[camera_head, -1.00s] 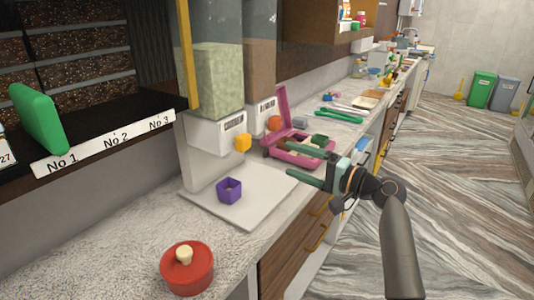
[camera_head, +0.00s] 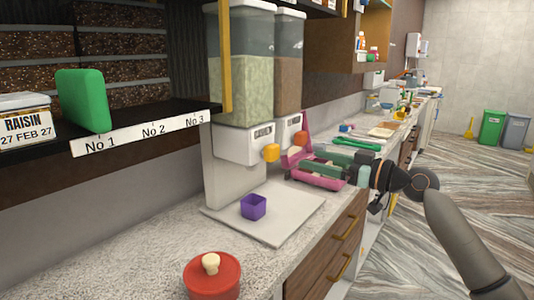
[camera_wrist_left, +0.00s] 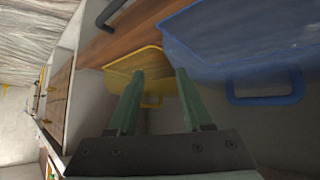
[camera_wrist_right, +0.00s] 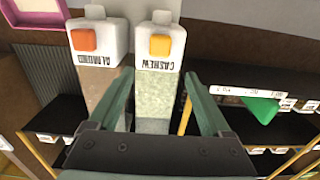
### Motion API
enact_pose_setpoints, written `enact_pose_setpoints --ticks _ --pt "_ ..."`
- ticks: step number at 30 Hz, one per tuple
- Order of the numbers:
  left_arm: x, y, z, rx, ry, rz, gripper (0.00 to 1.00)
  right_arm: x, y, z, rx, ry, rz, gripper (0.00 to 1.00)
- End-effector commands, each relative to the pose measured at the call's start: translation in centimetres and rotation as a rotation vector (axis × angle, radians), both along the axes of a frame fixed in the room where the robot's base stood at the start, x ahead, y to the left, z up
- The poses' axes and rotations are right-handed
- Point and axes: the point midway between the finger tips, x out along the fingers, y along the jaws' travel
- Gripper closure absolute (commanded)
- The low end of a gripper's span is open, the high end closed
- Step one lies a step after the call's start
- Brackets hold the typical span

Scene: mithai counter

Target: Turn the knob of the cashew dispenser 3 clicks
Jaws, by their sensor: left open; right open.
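The cashew dispenser (camera_head: 240,85) stands on the counter, with pale contents, a white lower housing and a yellow knob (camera_head: 271,153). In the right wrist view its CASHEW label and the yellow knob (camera_wrist_right: 159,45) show. My right gripper (camera_head: 302,161) is open and empty, to the right of the knob and apart from it. In the right wrist view its fingers (camera_wrist_right: 158,77) straddle the picture of the dispenser body, not touching the knob. My left gripper (camera_wrist_left: 160,75) is open and empty, pointing toward a yellow bin (camera_wrist_left: 140,62). A purple cup (camera_head: 253,208) stands below the knob.
The almond dispenser (camera_head: 289,70) with an orange knob (camera_head: 300,138) stands right beside the cashew one. A pink open box (camera_head: 318,183) lies behind my right gripper. A red lidded pot (camera_head: 211,277) is at the front. A blue bin (camera_wrist_left: 235,35) is near my left gripper.

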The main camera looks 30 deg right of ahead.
Motion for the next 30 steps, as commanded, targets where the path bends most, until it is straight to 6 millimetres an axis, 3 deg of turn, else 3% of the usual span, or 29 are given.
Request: enact_pose_setpoints --ticks 6,21,30 --pt "0.4 0.5 1.4 0.005 -0.02 0.009 0.5 2.5 1.0 0.4 0.004 -0.002 -0.001 0.18" --pt "-0.9 2.2 2.0 0.025 -0.006 0.039 0.5 9.2 3.8 0.3 0.006 0.0 -0.001 0.18" --pt "-1.2 2.7 1.8 0.032 0.003 0.05 0.5 10.7 4.4 0.0 0.003 0.001 -0.002 0.18"
